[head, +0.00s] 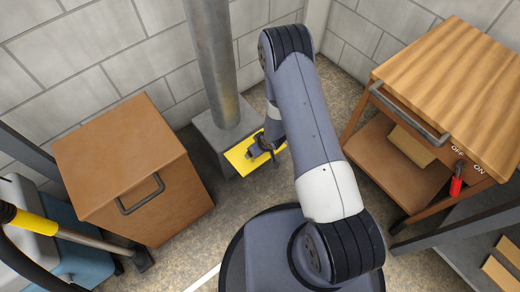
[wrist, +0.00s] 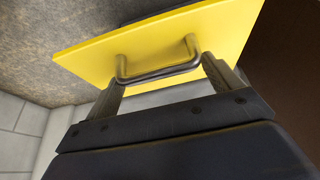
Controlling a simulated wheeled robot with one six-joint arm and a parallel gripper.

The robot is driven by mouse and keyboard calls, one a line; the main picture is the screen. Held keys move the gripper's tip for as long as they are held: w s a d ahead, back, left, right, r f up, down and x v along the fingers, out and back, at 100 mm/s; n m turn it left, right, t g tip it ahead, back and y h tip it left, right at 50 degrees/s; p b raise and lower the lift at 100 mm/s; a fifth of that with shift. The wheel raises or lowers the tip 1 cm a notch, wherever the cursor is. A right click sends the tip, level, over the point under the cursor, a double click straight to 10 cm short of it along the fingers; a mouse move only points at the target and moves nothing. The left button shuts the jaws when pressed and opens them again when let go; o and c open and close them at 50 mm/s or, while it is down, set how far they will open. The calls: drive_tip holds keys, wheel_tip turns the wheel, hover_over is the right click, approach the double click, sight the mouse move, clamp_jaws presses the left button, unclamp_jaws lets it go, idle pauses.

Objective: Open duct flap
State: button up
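The duct is a grey round pipe (head: 212,60) running down into a grey box (head: 208,132) on the floor. A yellow flap (head: 238,160) is at the box's front; it fills the upper part of the wrist view (wrist: 85,58). I cannot tell how far it stands from the box. A dark metal bar handle (wrist: 158,74) sticks out from the flap. My gripper (wrist: 163,75) is open, its two fingers apart at either end of the handle. Whether they touch it is unclear. In the head view my gripper (head: 264,150) partly covers the flap.
A brown cabinet (head: 120,150) with a bar handle stands left of the duct. A wooden workbench (head: 455,70) with a drawer handle and a red OFF/ON lever (head: 456,181) stands right. A blue-grey cart (head: 65,240) is at lower left. Some floor is clear between cabinet and duct.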

drive_tip(key=shift+o, duration=1.2)
drive_tip(key=shift+s+f, duration=0.1)
drive_tip(key=shift+s, duration=0.1)
drive_tip(key=p+v, duration=0.3)
drive_tip(key=v, duration=0.7)
drive_tip(key=shift+r, duration=0.4)
drive_tip(key=shift+d+f, duration=0.1)
drive_tip(key=shift+d, duration=0.05)
drive_tip(key=b+x, duration=0.3)
drive_tip(key=x, duration=0.8)
drive_tip(key=shift+s, duration=0.2)
drive_tip(key=shift+d, duration=0.1)
drive_tip(key=shift+d, duration=0.1)
